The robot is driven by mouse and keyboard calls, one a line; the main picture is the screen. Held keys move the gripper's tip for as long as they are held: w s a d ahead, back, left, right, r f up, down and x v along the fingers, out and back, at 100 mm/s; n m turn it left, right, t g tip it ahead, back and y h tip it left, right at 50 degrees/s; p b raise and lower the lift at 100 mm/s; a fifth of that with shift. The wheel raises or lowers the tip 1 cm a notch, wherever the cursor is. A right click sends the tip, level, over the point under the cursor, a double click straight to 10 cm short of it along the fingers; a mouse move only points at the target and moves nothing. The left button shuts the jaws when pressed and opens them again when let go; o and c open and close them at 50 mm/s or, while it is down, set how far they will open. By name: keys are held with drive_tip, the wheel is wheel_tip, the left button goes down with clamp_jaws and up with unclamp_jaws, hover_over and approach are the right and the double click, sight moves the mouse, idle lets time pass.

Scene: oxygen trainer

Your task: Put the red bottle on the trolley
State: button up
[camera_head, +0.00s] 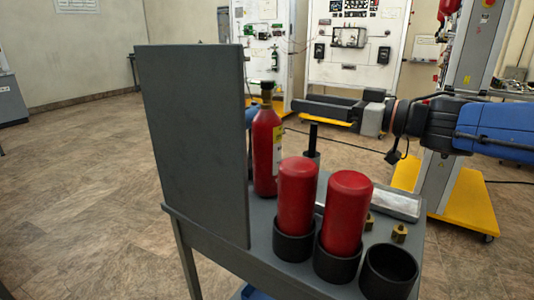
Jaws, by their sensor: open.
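A red bottle (266,150) with a dark neck and valve and a yellow label stands upright on a grey table-like stand (208,238), just right of its tall grey panel (197,140). I take this stand to be the trolley. Two other red cylinders with rounded tops, a left one (297,195) and a right one (346,212), stand in black cups in front. My gripper (305,106) reaches in from the right, at about the height of the bottle's neck. It is open and empty, with a gap between it and the bottle. Its far finger is hard to make out.
An empty black cup (388,271), two brass fittings (399,232), a metal tray (396,206) and a dark post (313,138) crowd the stand's right side. The panel blocks the left. A yellow-based frame (462,210) stands behind at right. Floor at left is clear.

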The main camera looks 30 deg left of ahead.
sight(273, 109)
drive_tip(key=a, duration=0.6)
drive_tip(key=w+a, duration=0.1)
drive_tip(key=a, duration=0.3)
drive_tip(key=shift+w+a, duration=0.1)
drive_tip(key=shift+a, duration=2.6)
clamp_jaws()
drive_tip(key=shift+r, duration=0.1)
